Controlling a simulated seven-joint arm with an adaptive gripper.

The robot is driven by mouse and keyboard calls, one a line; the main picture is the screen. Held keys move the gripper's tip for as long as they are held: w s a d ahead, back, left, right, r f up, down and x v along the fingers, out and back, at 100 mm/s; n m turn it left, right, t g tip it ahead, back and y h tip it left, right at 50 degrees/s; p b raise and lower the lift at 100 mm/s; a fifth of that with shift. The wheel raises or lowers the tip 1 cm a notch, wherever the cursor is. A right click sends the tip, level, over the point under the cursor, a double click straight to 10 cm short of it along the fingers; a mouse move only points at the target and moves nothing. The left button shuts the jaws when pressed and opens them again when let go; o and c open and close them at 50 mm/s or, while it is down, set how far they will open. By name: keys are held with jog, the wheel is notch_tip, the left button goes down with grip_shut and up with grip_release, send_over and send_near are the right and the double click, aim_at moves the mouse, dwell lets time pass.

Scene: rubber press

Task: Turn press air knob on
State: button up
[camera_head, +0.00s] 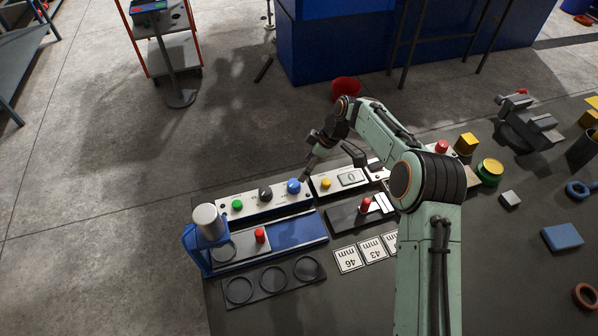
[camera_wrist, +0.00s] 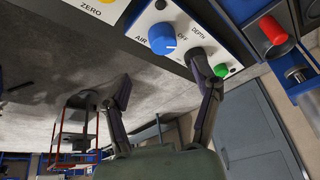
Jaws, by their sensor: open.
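The blue press air knob (camera_head: 293,186) is on the white sloped panel (camera_head: 222,217), at its right end. My gripper (camera_head: 304,178) is just beside the knob in the head view. In the wrist view my gripper (camera_wrist: 161,66) is open and empty, its fingers spread to either side below the knob. The right finger overlaps the area under the word DEPTH and partly hides what is there.
A black knob (camera_head: 265,193) and a green button (camera_head: 237,204) share the panel. A blue press (camera_head: 190,250) with a red knob (camera_head: 260,236) stands in front. A panel with a yellow button (camera_head: 326,183) is to the right. Open floor lies behind the table.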

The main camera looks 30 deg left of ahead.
aim_at(294, 183)
jog(key=x, duration=0.7)
jog(key=shift+s+a+f, duration=0.1)
jog(key=shift+s, duration=0.15)
grip_shut()
